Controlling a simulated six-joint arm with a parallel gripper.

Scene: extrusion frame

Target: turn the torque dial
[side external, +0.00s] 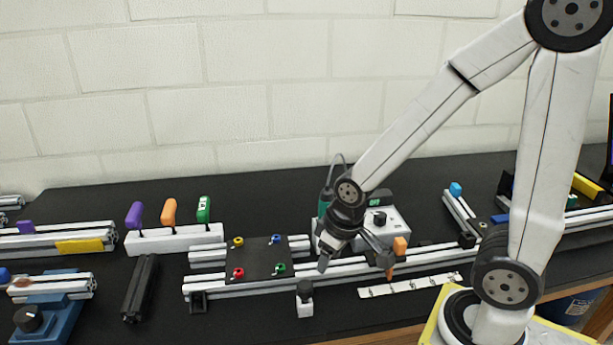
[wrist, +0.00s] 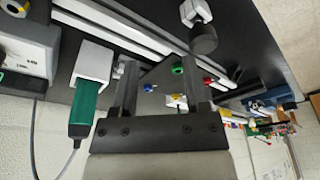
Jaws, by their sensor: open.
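A black knob (side external: 380,218), which looks like the torque dial, sits on the front of a pale control box (side external: 398,217) behind the rail. In the wrist view the box (wrist: 28,45) is at the upper left, with a dark round knob (wrist: 17,6) partly cut off by the top edge. My gripper (side external: 357,266) is open, pointing down over the long rail in front of the box. Its two dark fingers (wrist: 160,75) are apart with nothing held between them. The gripper is clear of the knob.
A green screwdriver (wrist: 84,105) stands in a pale holder beside the box, with a cable. A black plate (side external: 258,262) with coloured knobs lies left of my gripper. A small black-topped post (side external: 305,290) stands in front. Upright coloured handles (side external: 169,212) are farther left.

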